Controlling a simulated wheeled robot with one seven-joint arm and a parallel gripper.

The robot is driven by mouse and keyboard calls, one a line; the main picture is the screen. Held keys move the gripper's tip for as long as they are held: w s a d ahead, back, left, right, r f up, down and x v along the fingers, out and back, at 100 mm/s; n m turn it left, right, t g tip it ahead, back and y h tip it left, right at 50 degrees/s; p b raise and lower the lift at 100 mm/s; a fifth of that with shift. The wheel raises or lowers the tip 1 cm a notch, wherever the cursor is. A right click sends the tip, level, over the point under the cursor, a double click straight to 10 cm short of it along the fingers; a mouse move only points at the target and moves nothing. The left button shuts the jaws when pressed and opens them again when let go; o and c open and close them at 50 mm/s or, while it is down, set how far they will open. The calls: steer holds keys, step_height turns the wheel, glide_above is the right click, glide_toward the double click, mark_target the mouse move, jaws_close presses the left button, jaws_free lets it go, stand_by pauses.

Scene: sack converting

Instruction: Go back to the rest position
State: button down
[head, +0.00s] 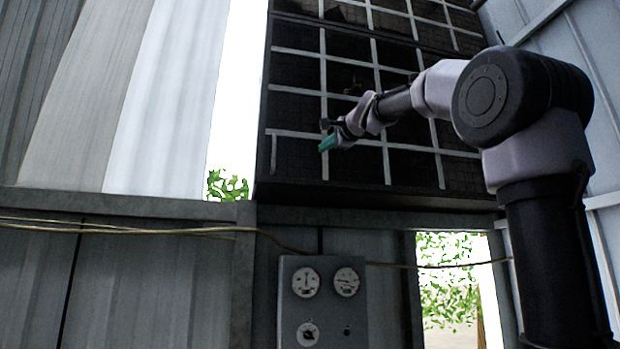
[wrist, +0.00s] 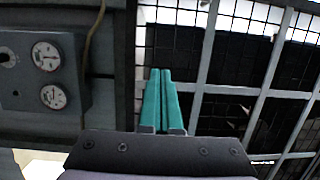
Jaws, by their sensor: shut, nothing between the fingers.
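My gripper (head: 327,143) is at the end of my raised arm in the head view, in front of a dark gridded panel. Its green fingers also show in the wrist view (wrist: 161,73), pressed together with nothing between them. The fingers appear apart from the panel and the wall, though the exact gap is hard to judge.
The dark panel with a pale grid (head: 350,110) fills the upper middle. A grey gauge box (head: 323,318) is on the wall below it and also shows in the wrist view (wrist: 45,85). A cable (head: 120,229) runs along the wall. A bright opening (head: 450,285) lies lower right.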

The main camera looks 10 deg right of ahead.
steer(key=s+d+f+n+g+h, duration=0.1)
steer(key=s+d+f+n+g, duration=0.1)
steer(key=s+f, duration=0.7)
steer(key=s+d+f+n+g+h, duration=0.1)
steer(key=s+f+n+g, duration=0.4)
steer(key=f, duration=1.9)
steer(key=s+d+f+n+g+h, duration=0.1)
steer(key=s+d+f+n+g, duration=0.2)
steer(key=s+f, duration=1)
step_height(320, 180, down, 3)
steer(key=shift+f+h, duration=0.15)
steer(key=shift+h, duration=0.15)
